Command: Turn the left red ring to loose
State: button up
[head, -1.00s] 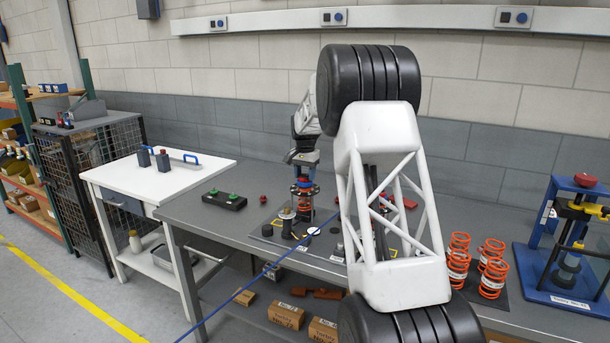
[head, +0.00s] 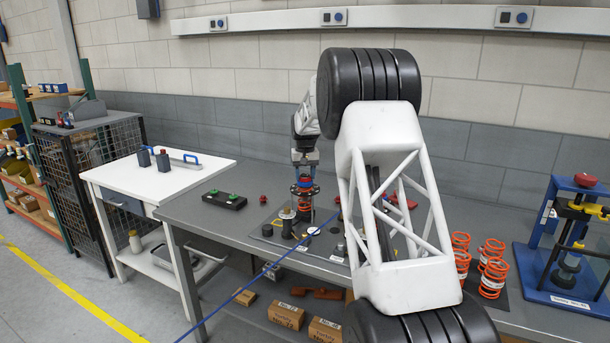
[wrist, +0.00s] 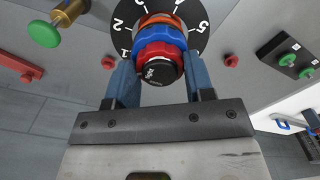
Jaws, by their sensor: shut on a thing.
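The red ring (wrist: 144,54) sits around a post, between a black cap (wrist: 160,72) and a blue ring (wrist: 157,39) in the wrist view. An orange spring and a black dial (wrist: 118,38) with white numbers lie beyond them. My gripper (wrist: 158,62) has its two blue fingers on either side of the red ring, shut on it. In the head view my gripper (head: 304,166) points down onto the stack from above. The red ring shows there only as a small patch, and my arm hides part of the bench to its right.
A black box with green buttons (head: 224,200) lies left of the fixture. Orange springs (head: 492,270) and a blue press (head: 570,250) stand at the right. The wrist view shows a green-topped brass knob (wrist: 55,26) and a red bar (wrist: 20,68).

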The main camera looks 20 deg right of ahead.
jog(key=n, duration=0.4)
jog(key=shift+n, duration=0.3)
jog(key=n, duration=0.5)
jog(key=shift+r, duration=0.1)
jog(key=o, duration=0.9)
jog(key=shift+r, duration=3.85)
